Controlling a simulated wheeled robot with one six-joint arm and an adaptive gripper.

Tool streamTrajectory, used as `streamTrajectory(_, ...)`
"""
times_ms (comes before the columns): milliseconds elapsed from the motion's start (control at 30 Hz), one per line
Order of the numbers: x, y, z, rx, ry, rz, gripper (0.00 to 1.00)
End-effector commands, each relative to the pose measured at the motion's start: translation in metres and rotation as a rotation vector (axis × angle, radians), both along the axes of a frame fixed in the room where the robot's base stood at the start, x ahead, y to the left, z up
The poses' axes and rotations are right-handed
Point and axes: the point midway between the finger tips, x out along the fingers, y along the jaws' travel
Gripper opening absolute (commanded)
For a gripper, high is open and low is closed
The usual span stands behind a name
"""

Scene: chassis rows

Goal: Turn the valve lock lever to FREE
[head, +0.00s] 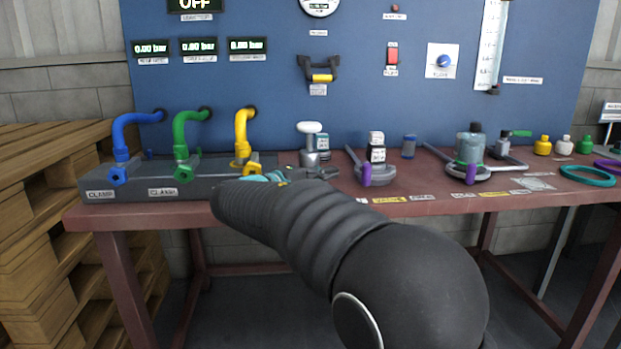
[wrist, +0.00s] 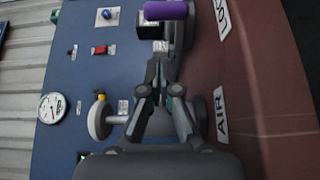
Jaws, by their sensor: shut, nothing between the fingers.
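My gripper (head: 328,173) is shut and empty, low over the bench's front part beside the white-topped valve (head: 310,140). In the wrist view the shut fingers (wrist: 159,62) cross in front of that valve's grey body, hiding part of it; its white knob (wrist: 97,118) shows on the left. I cannot tell whether they touch it. A round-based unit with a purple-gripped lever (head: 366,175) stands just right of the gripper; its purple grip (wrist: 165,11) shows at the wrist view's top. A second purple-gripped lever (head: 471,173) is farther right. No FREE marking is readable, so I cannot tell which lever is the lock lever.
Blue, green and yellow pipes (head: 243,135) rise from a grey clamp block (head: 130,185) at left. The blue panel (head: 270,100) stands behind the red bench (head: 430,207). An AIR label (wrist: 222,115) sits near the bench edge.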

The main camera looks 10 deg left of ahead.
Motion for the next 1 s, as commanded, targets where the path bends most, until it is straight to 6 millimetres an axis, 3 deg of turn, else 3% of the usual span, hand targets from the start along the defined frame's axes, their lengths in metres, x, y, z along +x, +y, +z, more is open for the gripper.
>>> streamTrajectory(67, 0.011, -0.011, 0.0, 0.0, 0.0, -0.003, 0.0)
streamTrajectory(200, 0.01, -0.031, 0.0, -0.001, 0.002, -0.002, 0.0)
streamTrajectory(400, 0.012, -0.046, 0.0, 0.001, 0.001, 0.0, 0.0)
streamTrajectory(1000, 0.008, -0.046, -0.002, 0.001, 0.0, 0.028, 0.0)
